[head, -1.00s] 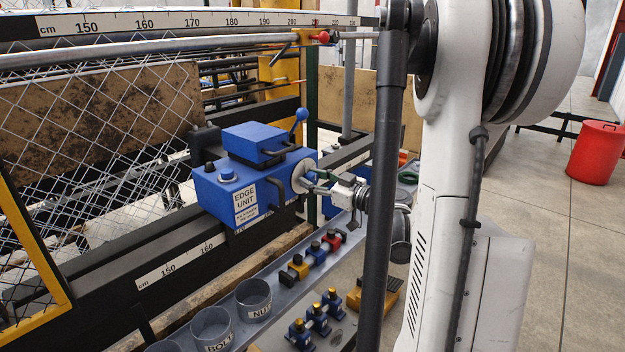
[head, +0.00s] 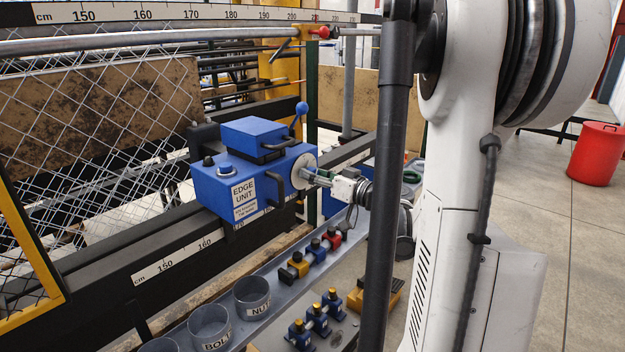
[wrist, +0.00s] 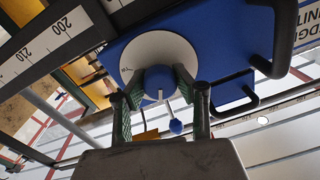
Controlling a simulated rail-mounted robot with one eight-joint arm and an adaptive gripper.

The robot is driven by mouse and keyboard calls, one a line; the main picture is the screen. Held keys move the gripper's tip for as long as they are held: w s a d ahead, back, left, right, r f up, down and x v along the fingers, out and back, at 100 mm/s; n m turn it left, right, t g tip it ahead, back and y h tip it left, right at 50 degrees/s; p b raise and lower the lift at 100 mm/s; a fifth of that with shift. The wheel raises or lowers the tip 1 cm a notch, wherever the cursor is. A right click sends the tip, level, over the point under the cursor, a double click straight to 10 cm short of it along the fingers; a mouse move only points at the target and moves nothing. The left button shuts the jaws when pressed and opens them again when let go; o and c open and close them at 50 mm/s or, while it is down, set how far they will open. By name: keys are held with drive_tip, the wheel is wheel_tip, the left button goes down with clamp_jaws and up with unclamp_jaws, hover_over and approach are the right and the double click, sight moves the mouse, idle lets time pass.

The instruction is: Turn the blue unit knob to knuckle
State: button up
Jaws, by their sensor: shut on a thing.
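The blue edge unit (head: 222,188) sits on the dark rail, with a labelled front, a black handle and a blue ball lever on top. Its right side carries a white round dial plate (head: 301,172); in the wrist view the plate (wrist: 150,50) surrounds a blue knob (wrist: 160,80) with a pale pointer line. My gripper (head: 318,178) reaches the knob from the right. In the wrist view its green-padded fingers (wrist: 162,98) stand on either side of the knob and are shut on it. The dial's markings are too small to read.
A black handle (wrist: 270,65) projects from the unit near the gripper. Below the unit, a tray holds cups such as the NUT cup (head: 252,298) and small coloured clamps (head: 315,252). Chain-link mesh (head: 95,130) hangs at the left.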

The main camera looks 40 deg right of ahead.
drive_tip(key=m+b, duration=0.1)
drive_tip(key=m, duration=0.2)
drive_tip(key=shift+f+m, duration=0.1)
drive_tip(key=shift+m, duration=0.3)
drive_tip(key=shift+m+b, duration=0.65)
drive_tip(key=shift+m, duration=1.05)
drive_tip(key=o, duration=1.2)
drive_tip(key=shift+s+d, duration=0.1)
drive_tip(key=shift+s, duration=0.05)
drive_tip(key=s, duration=0.4)
drive_tip(key=s+d, duration=0.1)
drive_tip(key=s, duration=0.6)
drive_tip(key=shift+s+d+f, duration=0.15)
drive_tip(key=shift+s+d, duration=0.1)
drive_tip(key=shift+s, duration=0.1)
